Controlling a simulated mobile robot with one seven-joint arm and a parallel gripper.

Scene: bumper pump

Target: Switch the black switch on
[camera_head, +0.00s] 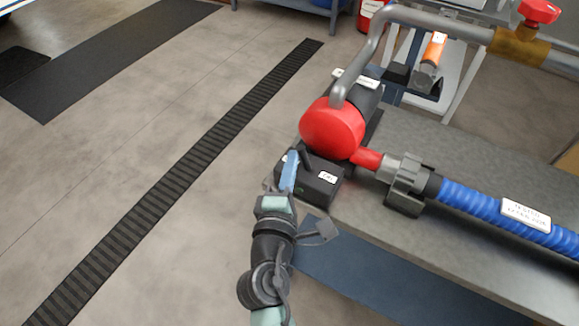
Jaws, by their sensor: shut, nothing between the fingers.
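The black switch (318,190) is a dark box on the near left corner of the grey bench, just below the red pump body (332,128). A small white label is on its right side; its print is too small to read surely. A short dark lever seems to stand at the box's upper left. My gripper (291,158) is shut and empty, at the left side of the box, close to the lever. It covers part of the box's left side. I cannot tell whether it touches the box or the lever.
A grey pipe (371,60) rises from the pump to a red valve handle (539,11). A blue hose (482,208) runs right from a grey coupling (405,183) along the bench (470,150). The floor to the left, with a dark ribbed strip (178,180), is clear.

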